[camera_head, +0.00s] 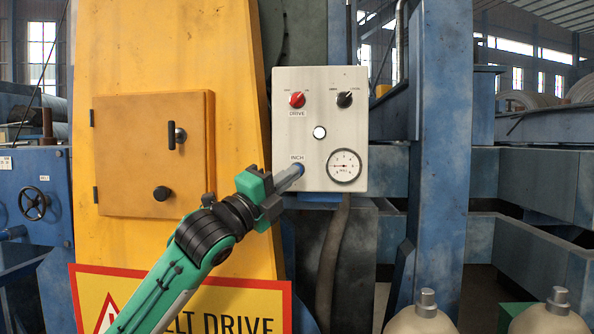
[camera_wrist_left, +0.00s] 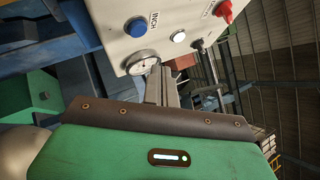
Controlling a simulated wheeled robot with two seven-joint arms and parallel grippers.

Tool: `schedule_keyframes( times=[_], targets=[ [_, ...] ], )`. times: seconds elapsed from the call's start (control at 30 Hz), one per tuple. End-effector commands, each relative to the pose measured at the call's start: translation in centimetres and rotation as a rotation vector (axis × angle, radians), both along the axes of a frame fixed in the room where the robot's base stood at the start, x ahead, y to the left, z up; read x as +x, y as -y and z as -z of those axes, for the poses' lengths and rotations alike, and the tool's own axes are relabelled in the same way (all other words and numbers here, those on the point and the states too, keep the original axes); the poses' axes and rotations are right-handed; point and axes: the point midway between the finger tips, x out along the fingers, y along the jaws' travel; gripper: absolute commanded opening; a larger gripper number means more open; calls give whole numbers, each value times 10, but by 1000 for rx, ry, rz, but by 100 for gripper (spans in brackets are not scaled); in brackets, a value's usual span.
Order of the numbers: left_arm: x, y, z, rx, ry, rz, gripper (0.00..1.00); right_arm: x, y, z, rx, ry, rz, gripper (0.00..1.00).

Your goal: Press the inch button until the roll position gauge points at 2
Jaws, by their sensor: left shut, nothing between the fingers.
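The grey control box (camera_head: 345,122) carries the blue inch button (camera_head: 301,169), just under its INCH label. The button also shows clear of the fingers in the left wrist view (camera_wrist_left: 135,27). The round white roll position gauge (camera_head: 344,166) is to the button's right; its needle seems to point left, but the numbers are too small to read. In the wrist view the fingers partly hide the gauge (camera_wrist_left: 139,62). My left gripper (camera_head: 297,172) is shut and empty, its tips close to the inch button; contact cannot be told. My right gripper is not in view.
On the same box are a red drive knob (camera_head: 297,99), a black selector knob (camera_head: 344,99) and a white round button (camera_head: 319,132). A yellow machine housing (camera_head: 232,60) with a hatch (camera_head: 135,140) stands left. A blue post (camera_head: 440,150) rises right.

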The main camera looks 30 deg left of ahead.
Motion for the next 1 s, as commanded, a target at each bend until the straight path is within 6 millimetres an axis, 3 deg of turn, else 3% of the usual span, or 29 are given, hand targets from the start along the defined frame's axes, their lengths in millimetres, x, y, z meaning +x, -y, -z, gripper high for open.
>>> schedule_keyframes(
  times=[0.33,1.0],
  targets=[
    [29,-15,-1,0,0,0,0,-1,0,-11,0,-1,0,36],
    [32,-17,0,0,0,0,0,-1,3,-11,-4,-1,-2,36]
  ],
)
